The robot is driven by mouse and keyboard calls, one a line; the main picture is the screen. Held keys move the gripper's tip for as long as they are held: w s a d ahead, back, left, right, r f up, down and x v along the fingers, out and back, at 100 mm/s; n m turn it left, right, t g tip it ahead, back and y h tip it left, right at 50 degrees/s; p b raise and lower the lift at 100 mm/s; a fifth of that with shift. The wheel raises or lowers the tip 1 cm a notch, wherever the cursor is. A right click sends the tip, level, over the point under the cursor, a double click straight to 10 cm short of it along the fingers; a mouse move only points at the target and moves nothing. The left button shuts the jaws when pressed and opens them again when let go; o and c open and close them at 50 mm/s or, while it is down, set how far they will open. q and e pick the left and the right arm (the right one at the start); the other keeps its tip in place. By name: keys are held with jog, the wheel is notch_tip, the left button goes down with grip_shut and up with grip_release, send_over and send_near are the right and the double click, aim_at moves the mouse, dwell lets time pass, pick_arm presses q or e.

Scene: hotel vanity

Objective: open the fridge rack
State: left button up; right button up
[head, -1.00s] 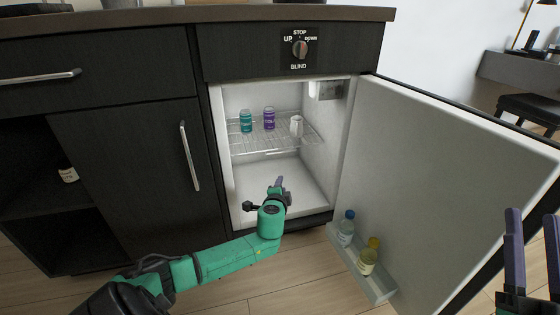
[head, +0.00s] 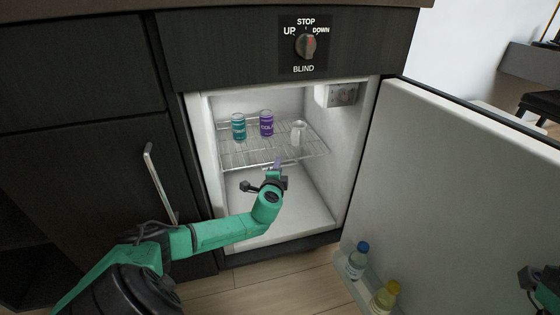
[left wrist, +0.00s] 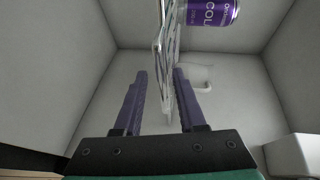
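The fridge rack (head: 246,155) is a wire shelf inside the small open fridge, holding a teal can (head: 239,127), a purple can (head: 266,123) and a white jug (head: 298,133). My left gripper (head: 278,163) is inside the fridge opening, at the rack's front edge. The left wrist view shows its two purple fingers (left wrist: 163,97) open, with the rack (left wrist: 166,55) edge-on in line with the gap between them. Contact cannot be told. Part of my right arm's end (head: 541,290) shows at the right edge; its fingers cannot be made out clearly.
The fridge door (head: 455,190) stands wide open at right, with bottles (head: 357,260) in its low shelf. A cabinet door with a metal handle (head: 160,183) is left of the fridge. The compartment below the rack (head: 305,212) is clear.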

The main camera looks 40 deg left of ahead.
pick_arm(q)
jog(key=shift+s+r, duration=0.1)
jog(key=shift+d, duration=0.1)
grip_shut()
jog(key=shift+s+f, duration=0.1)
jog(key=shift+f, duration=0.1)
dwell(1.0)
